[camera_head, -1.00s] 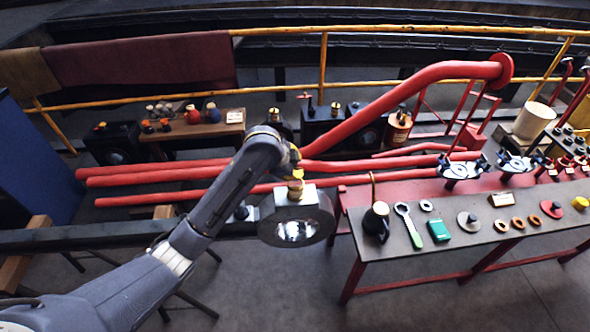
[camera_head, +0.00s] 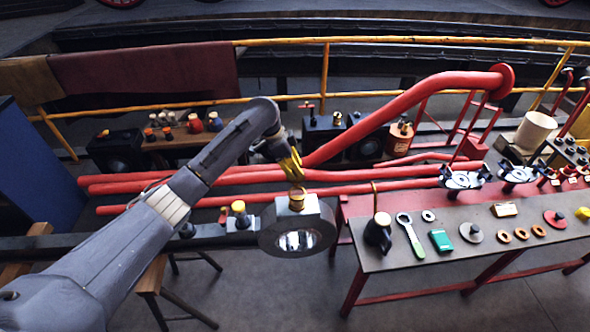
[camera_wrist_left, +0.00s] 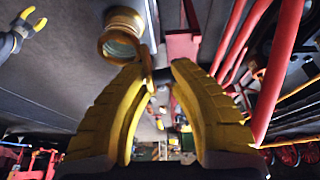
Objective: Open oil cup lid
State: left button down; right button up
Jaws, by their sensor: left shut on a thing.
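The brass oil cup (camera_head: 297,201) stands on top of the block with the round bright bore. In the left wrist view, the cup (camera_wrist_left: 122,36) shows its round open mouth with a pale inside. Its thin brass lid (camera_wrist_left: 147,66) stands up from the rim, at the tip of the left finger. My left gripper (camera_head: 294,170) is just above the cup, its yellow fingers pointing down. In the wrist view, the left gripper (camera_wrist_left: 163,74) is shut on the lid. My right gripper (camera_wrist_left: 34,18) shows small at the top left, fingertips apart and empty.
The bored block (camera_head: 268,236) sits on a dark rail. To its right, a workbench (camera_head: 463,258) holds a black oil can (camera_head: 378,232), a wrench (camera_head: 410,236) and several rings. Red pipes (camera_head: 220,177) run behind the gripper, with a yellow railing (camera_head: 290,97) beyond.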

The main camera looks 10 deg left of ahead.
pick_arm(q)
jog(key=shift+f, duration=0.15)
jog(key=c, duration=1.3)
grip_release()
jog(key=shift+o, duration=0.2)
jog(key=v, duration=1.2)
jog(key=shift+d, duration=0.1)
